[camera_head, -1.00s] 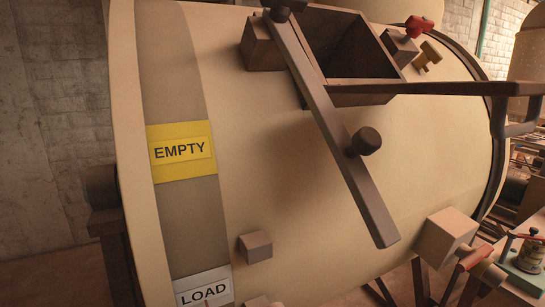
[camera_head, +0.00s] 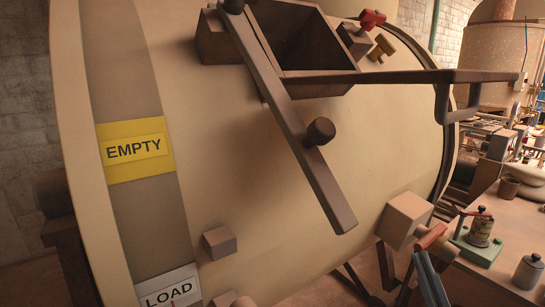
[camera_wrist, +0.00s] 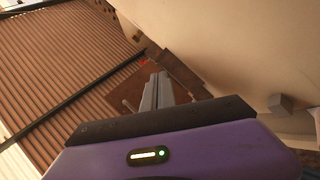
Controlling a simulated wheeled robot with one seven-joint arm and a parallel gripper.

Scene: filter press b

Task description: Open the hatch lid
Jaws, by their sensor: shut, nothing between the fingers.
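The hatch (camera_head: 300,40) is a brown box-shaped opening on the upper side of a large cream drum (camera_head: 230,150). The hatch lid (camera_head: 410,77) is a thin brown plate seen nearly edge-on. It stands out to the right from the hatch mouth, with a bracket-like handle (camera_head: 443,108) below its far end. The dark mouth shows open. A long brown bar (camera_head: 285,120) with a round knob crosses the drum beside the hatch. My gripper (camera_head: 421,256) is low at the right, well below the lid, shut and empty. Its closed fingers also show in the wrist view (camera_wrist: 159,78).
A red handle (camera_head: 430,237) is close to my fingers, beside a cream block (camera_head: 405,220) on the drum. A bench (camera_head: 490,280) with a green-based device and a canister (camera_head: 528,271) stands at the right. Red and yellow knobs sit beyond the hatch.

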